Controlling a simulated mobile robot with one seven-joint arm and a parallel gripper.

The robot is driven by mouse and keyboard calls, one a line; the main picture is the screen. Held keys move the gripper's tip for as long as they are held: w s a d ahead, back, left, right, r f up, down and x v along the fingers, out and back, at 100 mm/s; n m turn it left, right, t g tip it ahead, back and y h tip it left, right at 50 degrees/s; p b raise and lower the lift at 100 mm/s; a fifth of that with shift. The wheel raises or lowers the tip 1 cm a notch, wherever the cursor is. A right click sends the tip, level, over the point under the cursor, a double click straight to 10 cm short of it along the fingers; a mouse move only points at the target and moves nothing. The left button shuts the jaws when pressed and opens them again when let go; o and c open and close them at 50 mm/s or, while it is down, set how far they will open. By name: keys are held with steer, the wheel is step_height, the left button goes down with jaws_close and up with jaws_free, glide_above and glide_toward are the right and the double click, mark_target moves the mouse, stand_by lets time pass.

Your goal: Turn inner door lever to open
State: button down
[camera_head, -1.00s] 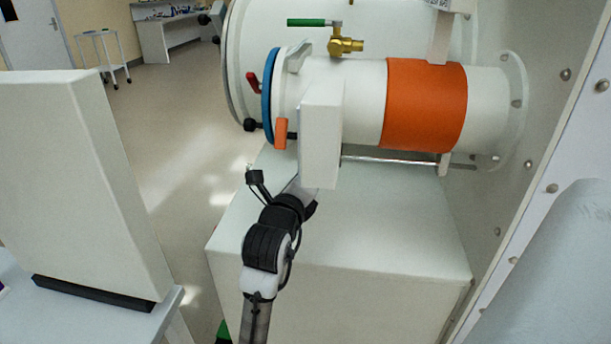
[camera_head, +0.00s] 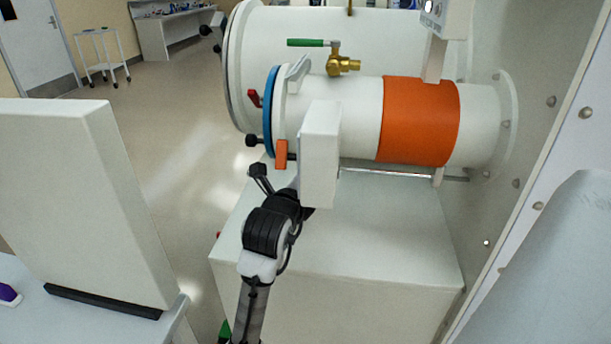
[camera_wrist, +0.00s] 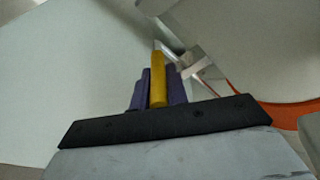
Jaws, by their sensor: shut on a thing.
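In the wrist view, a slim yellow lever handle (camera_wrist: 158,78) stands between the two purple fingers of my gripper (camera_wrist: 158,88). The fingers are shut on it, one on each side. A pale metal end shows beyond the handle, beside a bright bracket; which door it belongs to cannot be told. In the head view, my gripper and this handle are hidden. The white airlock cylinder (camera_head: 355,115) there has an orange band (camera_head: 420,120) and a blue ring (camera_head: 270,110) at its left end.
A green-handled brass valve (camera_head: 342,64) stands behind the cylinder. A red handle (camera_head: 254,97) sticks out by the blue ring. A white box-shaped base (camera_head: 340,240) is under the cylinder. A tall white box (camera_head: 85,190) stands at left. The floor (camera_head: 170,110) between is clear.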

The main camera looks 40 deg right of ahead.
steer(key=shift+w+a+r, duration=0.15)
steer(key=shift+w+r, duration=0.15)
steer(key=shift+r, duration=0.15)
steer(key=c, duration=1.5)
jaws_free()
steer(key=shift+o, duration=0.6)
steer(key=shift+s+f, duration=0.1)
steer(key=shift+f, duration=0.05)
steer(key=f+b+v, duration=0.3)
steer(key=b+v, duration=1.1)
steer(key=shift+s+a+r, duration=0.3)
steer(key=shift+s+a, duration=0.05)
steer(key=shift+a, duration=0.1)
